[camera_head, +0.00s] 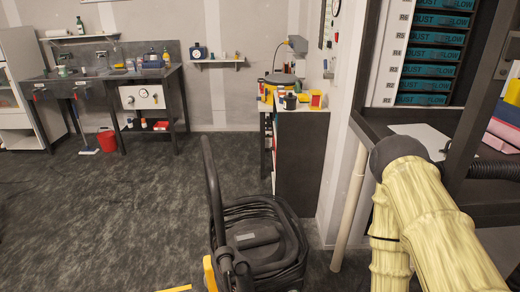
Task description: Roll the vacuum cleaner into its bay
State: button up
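The vacuum cleaner (258,236) stands on the dark floor at bottom centre. It has a dark body, a tall black handle on its left, black hose or cable coiled around it, and a yellow part low on its left side. Its lower end is cut off by the frame's bottom edge. A short yellow strip (176,288) shows on the floor to its left; I cannot tell whether it marks the bay. My gripper is not in view, so I cannot tell what it holds. A pale yellow sleeved arm-like form at the right ends in a dark rounded joint.
A dark cabinet (302,165) with a cluttered top stands just behind the vacuum cleaner. A pale pipe (349,205) and a dark bench frame (372,127) stand to the right. A sink bench (177,90) and red bucket (107,139) stand far left. The left floor is open.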

aim_at(272, 251)
jog(key=z, duration=0.5)
jog(key=k, duration=0.65)
jog(key=u, duration=1.2)
jog(key=i, duration=0.5)
